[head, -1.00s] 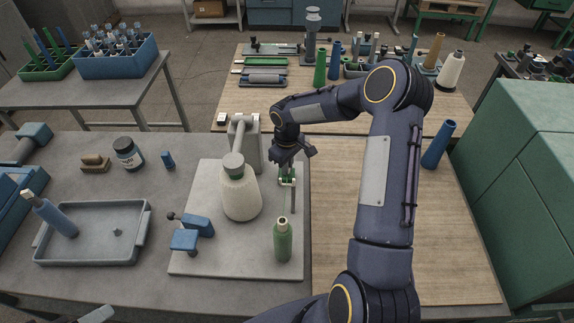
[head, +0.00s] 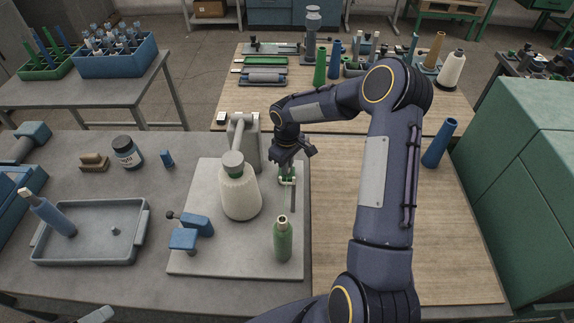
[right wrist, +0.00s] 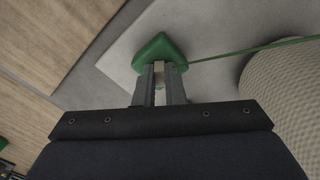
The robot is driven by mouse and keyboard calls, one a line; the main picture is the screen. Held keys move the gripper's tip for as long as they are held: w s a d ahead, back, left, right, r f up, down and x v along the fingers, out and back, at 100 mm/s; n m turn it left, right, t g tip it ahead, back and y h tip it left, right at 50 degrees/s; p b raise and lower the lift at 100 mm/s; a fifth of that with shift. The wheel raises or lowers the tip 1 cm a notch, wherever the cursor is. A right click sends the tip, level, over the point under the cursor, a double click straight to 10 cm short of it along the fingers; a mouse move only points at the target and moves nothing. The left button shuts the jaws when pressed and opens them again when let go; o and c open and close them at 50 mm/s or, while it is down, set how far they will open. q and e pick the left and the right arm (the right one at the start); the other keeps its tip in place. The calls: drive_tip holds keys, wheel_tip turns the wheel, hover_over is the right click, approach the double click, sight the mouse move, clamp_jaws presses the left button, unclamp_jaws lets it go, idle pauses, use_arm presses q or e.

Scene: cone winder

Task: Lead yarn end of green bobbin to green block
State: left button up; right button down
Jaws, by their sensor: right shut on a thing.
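The green bobbin (head: 283,240) stands upright at the front right of the grey plate. My right gripper (head: 286,172) points down over the plate's back right, right of the cream yarn cone (head: 240,195). In the right wrist view its fingers (right wrist: 159,70) are shut at the green block (right wrist: 157,48). A green yarn (right wrist: 250,50) runs taut from the fingertips to the right, past the cone. The yarn end between the fingers is hidden. In the head view the green block is mostly hidden by the gripper. A pale sliver at the bottom left edge seems to be my left gripper (head: 97,315).
The plate (head: 210,262) also bears a blue clamp (head: 190,230) and a grey bent arm (head: 246,140) behind the cone. A blue-grey tray (head: 90,258) with a blue bobbin (head: 48,212) stands left. The wooden table (head: 335,270) at right is mostly clear around my arm.

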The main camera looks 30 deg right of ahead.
drive_tip(key=c, duration=0.9)
unclamp_jaws()
drive_tip(key=shift+c, duration=0.2)
drive_tip(key=shift+r, duration=0.1)
drive_tip(key=shift+r+p, duration=2.05)
drive_tip(key=shift+r, duration=1.4)
